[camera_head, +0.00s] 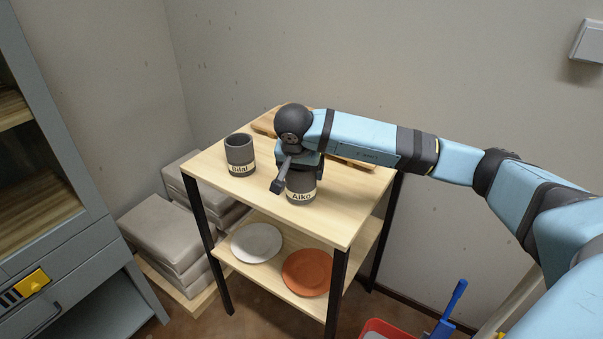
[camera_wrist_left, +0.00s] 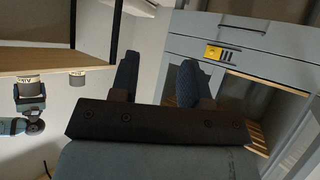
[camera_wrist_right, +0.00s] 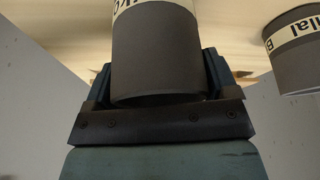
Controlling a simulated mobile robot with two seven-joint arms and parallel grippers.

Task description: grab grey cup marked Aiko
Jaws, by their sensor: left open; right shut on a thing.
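The grey cup marked Aiko (camera_head: 301,191) stands on the top of the wooden table, with its label facing my head camera. My right gripper (camera_head: 290,178) is shut on this cup, and the arm hides the cup's upper part in the head view. In the right wrist view the Aiko cup (camera_wrist_right: 155,55) fills the space between the fingers. A second grey cup, marked Bilal (camera_head: 240,156), stands to the left, apart from the gripper. My left gripper (camera_wrist_left: 157,75) is open and empty in the left wrist view, facing the grey cabinet.
The table (camera_head: 335,222) has a wooden board (camera_head: 263,125) at its back, partly behind my arm. A pale plate (camera_head: 257,243) and an orange plate (camera_head: 307,272) lie on its lower shelf. Grey slabs (camera_head: 165,232) are stacked left of it. A cabinet (camera_head: 75,215) stands at far left.

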